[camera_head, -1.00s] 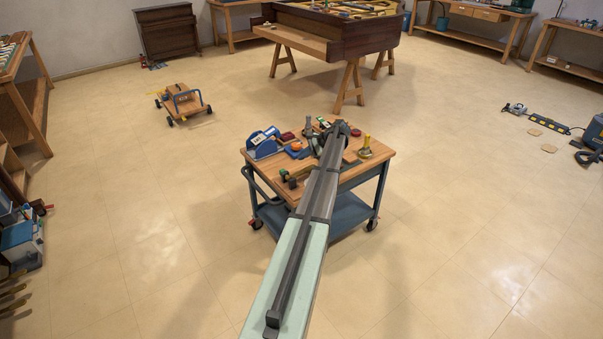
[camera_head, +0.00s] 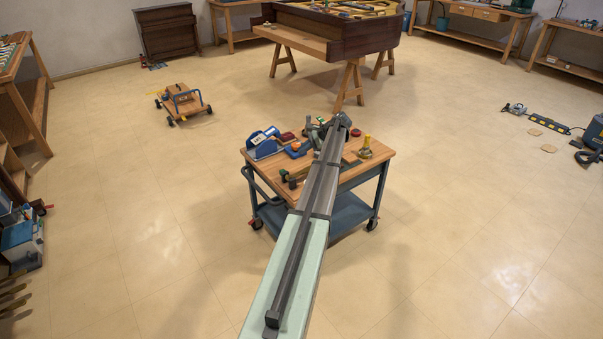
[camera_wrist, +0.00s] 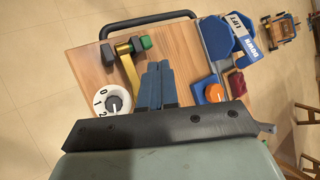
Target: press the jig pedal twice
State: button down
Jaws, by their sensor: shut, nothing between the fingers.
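A blue rocker-like unit (camera_wrist: 228,38) with white labels, one reading LIFT, stands at the top right of the cart top in the wrist view. It looks like the jig pedal, though I cannot be sure. It shows on the cart's back left in the head view (camera_head: 263,143). My gripper (camera_wrist: 158,66) has its blue fingers together, with nothing between them. In the wrist picture they are left of the blue unit, apart from it, above bare wood. In the head view my arm partly hides the cart top, and the fingers are too small to read.
An orange knob on a blue base (camera_wrist: 213,92) and a dark red block (camera_wrist: 237,82) are right of my fingers. A white numbered dial (camera_wrist: 113,100) and a brass bar (camera_wrist: 130,70) with a green-ended piece are left. The wooden cart (camera_head: 331,174) has clear floor around it.

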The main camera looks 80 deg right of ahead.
aim_at(304, 172)
jog(key=shift+f, duration=4.1)
jog(key=shift+f, duration=0.15)
jog(key=shift+f, duration=0.3)
jog(key=shift+f, duration=0.85)
jog(key=shift+r, duration=1.25)
jog(key=shift+r, duration=0.1)
jog(key=shift+r, duration=2.4)
